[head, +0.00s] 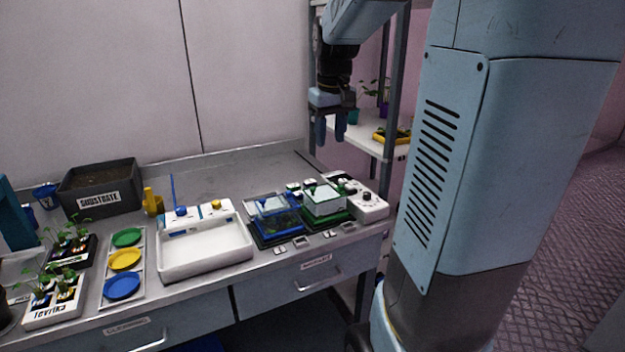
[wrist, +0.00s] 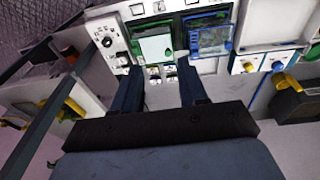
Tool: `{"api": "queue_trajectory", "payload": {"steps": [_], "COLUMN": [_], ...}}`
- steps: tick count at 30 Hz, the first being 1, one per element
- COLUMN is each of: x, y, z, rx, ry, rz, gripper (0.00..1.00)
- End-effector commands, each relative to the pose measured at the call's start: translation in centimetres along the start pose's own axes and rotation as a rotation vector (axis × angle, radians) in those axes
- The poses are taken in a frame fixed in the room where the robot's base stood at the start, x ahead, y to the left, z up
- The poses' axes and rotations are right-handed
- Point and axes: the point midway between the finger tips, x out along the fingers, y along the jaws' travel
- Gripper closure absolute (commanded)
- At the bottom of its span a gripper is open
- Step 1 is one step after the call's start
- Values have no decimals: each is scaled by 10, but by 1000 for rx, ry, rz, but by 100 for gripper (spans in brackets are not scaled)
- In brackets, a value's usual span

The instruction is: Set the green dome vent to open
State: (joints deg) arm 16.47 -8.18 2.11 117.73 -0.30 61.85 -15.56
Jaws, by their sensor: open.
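The green dome (head: 324,204) is a clear box-shaped cover on a green base, on the bench right of the blue dome (head: 275,214). Its vent is too small to make out. In the wrist view the green dome (wrist: 154,47) shows just beyond and between my fingertips, with the blue dome (wrist: 209,38) to its right. My gripper (head: 330,138) hangs fingers down, well above the back of the bench, apart from everything. In the wrist view my gripper (wrist: 158,77) is open with nothing between its two dark blue fingers.
A white control box (head: 368,203) with a dark knob stands right of the green dome. A white basin (head: 205,250) stands left of the blue dome. A shelf rack (head: 362,135) with plants is behind my gripper.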

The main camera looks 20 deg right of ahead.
Motion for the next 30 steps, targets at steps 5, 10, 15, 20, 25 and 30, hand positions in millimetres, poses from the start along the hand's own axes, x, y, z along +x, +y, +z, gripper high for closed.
{"api": "queue_trajectory", "payload": {"steps": [5,10,15,20,25,30], "x": [27,46,56,66,89,119], "y": [39,66,79,80,78,77], "z": [-35,-55,-63,-63,-59,-54], "rx": [-1,-5,-9,-10,-10,-9], "ry": [-75,-120,-139,-145,-145,-145], "rz": [-21,-40,-50,-52,-53,-52], "gripper": [57,57,57,57,57,57]}}
